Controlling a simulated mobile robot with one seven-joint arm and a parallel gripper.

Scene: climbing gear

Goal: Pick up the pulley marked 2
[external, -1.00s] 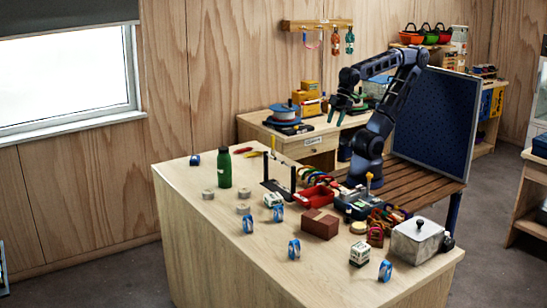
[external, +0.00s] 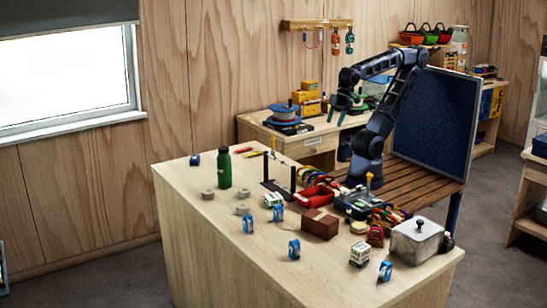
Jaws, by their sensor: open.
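Several small blue pulleys are spread over the light wooden table. One pulley (external: 248,225) is left of centre and another pulley (external: 278,214) is just right of it. A third pulley (external: 294,249) is nearer the front, and one more pulley (external: 385,271) is by the front right edge. Another blue pulley (external: 195,160) is at the far left corner. Their markings are too small to read, so I cannot tell which is marked 2. My gripper (external: 343,118) is open and empty, high above the back of the table, well apart from all the pulleys.
A green bottle (external: 224,169), tape rolls (external: 208,194), a dark stand (external: 280,179), a red tray (external: 315,195), a brown box (external: 320,224), white boxes (external: 360,254) and a grey metal box (external: 416,241) stand on the table (external: 220,270). The left front is clear.

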